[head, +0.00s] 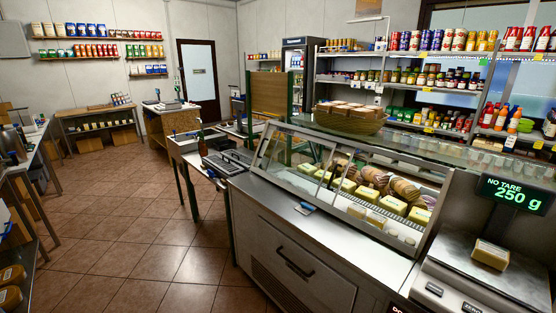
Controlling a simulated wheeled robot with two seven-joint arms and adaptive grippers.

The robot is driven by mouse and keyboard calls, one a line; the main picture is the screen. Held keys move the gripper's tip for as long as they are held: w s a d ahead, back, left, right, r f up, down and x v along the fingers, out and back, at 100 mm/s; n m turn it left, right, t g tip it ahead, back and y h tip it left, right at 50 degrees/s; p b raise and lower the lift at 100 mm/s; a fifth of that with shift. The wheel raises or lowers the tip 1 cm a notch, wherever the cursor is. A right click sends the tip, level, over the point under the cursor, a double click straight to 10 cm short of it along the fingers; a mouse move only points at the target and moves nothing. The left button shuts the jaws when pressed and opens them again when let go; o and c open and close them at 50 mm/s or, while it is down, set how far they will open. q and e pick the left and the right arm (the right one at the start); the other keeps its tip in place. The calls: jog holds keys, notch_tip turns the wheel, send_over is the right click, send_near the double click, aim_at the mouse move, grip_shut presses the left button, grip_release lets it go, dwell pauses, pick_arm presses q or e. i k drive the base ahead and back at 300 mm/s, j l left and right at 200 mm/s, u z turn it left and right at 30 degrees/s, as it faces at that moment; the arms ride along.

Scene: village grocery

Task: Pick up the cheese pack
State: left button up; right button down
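A pale yellow wrapped block that looks like a cheese pack (491,255) lies on the metal plate of the scale (461,262) at the right. The scale's display (515,194) reads "NO TARE" and "250 g". Several similar yellow packs (393,205) sit in rows inside the glass display case (266,196), with larger round, dark-striped pieces behind them. Neither of my grippers shows in this view.
The steel counter front (293,245) with a dark handle fills the lower middle. A wicker basket (350,119) of packs stands on the glass top. Stocked shelves (420,53) line the back right. The tiled floor (130,220) is clear at the left.

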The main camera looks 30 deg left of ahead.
aim_at(492, 255)
jog(key=u, duration=0.8)
jog(key=l+z, duration=0.1)
jog(key=z, duration=0.35)
jog(key=i+l+z, duration=0.1)
jog(key=z, duration=0.35)
jog(key=l+z, duration=0.1)
jog(key=z, duration=0.35)
